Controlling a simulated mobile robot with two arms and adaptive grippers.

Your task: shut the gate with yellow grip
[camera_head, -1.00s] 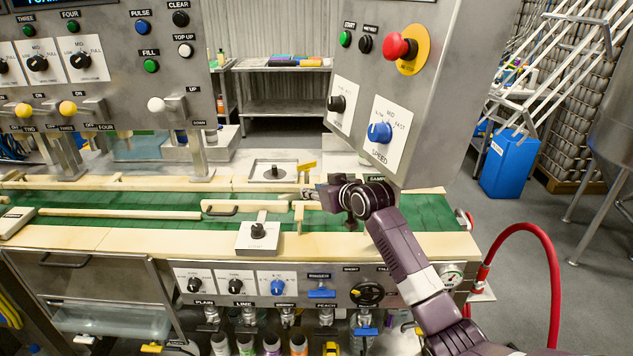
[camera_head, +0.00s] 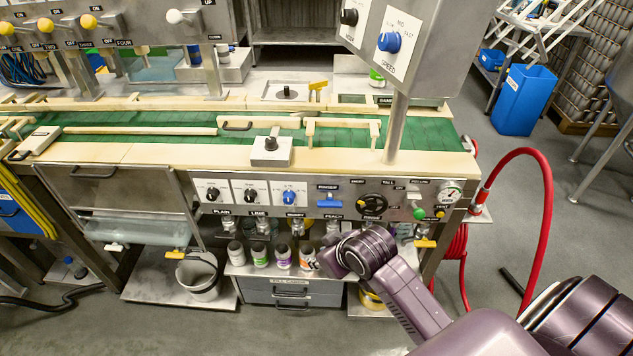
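A small yellow grip (camera_head: 318,86) stands on the back ledge of the conveyor, right of a plate with a black knob; I cannot tell whether it belongs to the gate. Other yellow handles show under the clear tank (camera_head: 177,254) and below the front panel's right end (camera_head: 425,243). A cream bracket-like bar (camera_head: 342,123) spans part of the green belt. My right gripper (camera_head: 334,262) is low in front of the machine, below the control panel and beside the bottles. Its fingers are too dark and hidden to read. My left gripper is out of view.
Several bottles (camera_head: 283,257) stand on a shelf left of my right gripper. A red hose (camera_head: 548,215) loops on the right. A grey post (camera_head: 396,125) rises at the belt's right part. A bucket (camera_head: 200,275) stands at lower left.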

